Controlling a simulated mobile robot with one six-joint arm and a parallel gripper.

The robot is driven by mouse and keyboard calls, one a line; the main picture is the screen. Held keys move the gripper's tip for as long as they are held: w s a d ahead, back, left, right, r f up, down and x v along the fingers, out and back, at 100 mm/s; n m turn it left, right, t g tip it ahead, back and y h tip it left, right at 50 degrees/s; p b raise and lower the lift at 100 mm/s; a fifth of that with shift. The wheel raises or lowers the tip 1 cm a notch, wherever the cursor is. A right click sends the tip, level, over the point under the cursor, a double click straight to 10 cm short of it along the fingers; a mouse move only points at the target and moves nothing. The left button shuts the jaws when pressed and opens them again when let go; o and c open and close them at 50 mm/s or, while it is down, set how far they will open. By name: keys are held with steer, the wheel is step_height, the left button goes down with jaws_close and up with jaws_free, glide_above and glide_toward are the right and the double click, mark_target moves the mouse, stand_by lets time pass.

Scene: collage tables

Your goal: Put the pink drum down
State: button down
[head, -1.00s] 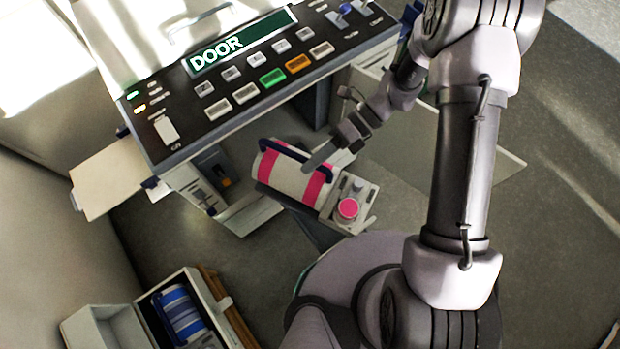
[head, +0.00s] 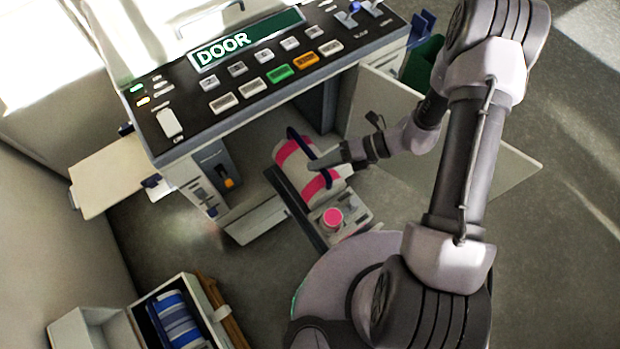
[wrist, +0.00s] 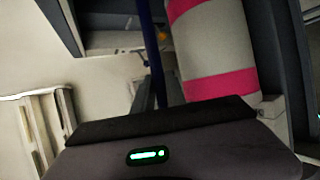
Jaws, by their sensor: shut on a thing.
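The pink drum (head: 296,176) is a white cylinder with pink bands and a dark blue handle (head: 297,140). It is tilted in the head view, beside the open front of the console. My gripper (head: 318,164) is shut on the pink drum, at its handle side; the exact contact is hard to see. In the wrist view the pink drum (wrist: 216,48) fills the upper right, with the blue handle (wrist: 151,50) along its left side. The fingertips are not clear there.
A console (head: 190,112) with a DOOR display and several buttons stands behind the drum. A grey unit with a pink knob (head: 332,218) is just below the drum. A blue-striped drum (head: 176,322) lies in an open box at lower left. Grey floor is clear at right.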

mark_target(320, 176)
step_height(320, 176, down, 7)
steer(key=b, duration=0.2)
steer(key=shift+f+b, duration=0.1)
steer(key=shift+b, duration=0.25)
steer(key=shift+f, duration=0.2)
steer(key=c, duration=1.4)
jaws_free()
steer(key=shift+o, duration=0.2)
steer(key=shift+r, duration=0.1)
